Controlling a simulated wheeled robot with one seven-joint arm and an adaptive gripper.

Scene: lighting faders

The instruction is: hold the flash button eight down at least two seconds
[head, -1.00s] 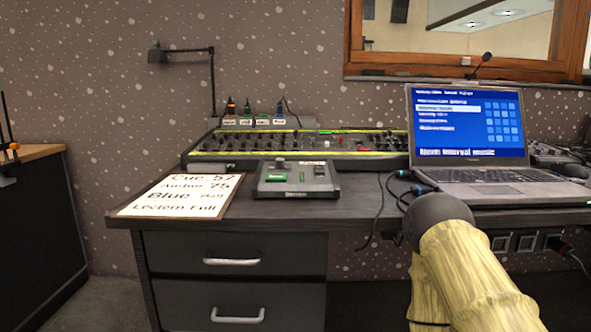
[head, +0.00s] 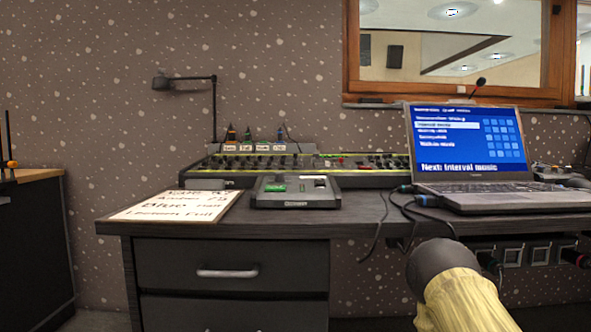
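The long lighting desk (head: 360,178) with rows of faders and buttons, edged with yellow strips, stands at the back of the dark desktop. Single buttons are too small to tell apart, so I cannot pick out flash button eight. A smaller grey console (head: 295,197) with green and white patches sits in front of it. Part of my arm, with a dark rounded end and a pale yellow sleeve, shows at the lower right, below the desk edge. My gripper's fingers are not visible.
An open laptop (head: 470,140) stands at the right with cables beside it. A cue sheet (head: 175,205) lies at the left front of the desktop (head: 350,215). A lamp (head: 213,110) rises behind. Drawers (head: 230,262) are below. A black cabinet (head: 30,250) stands at far left.

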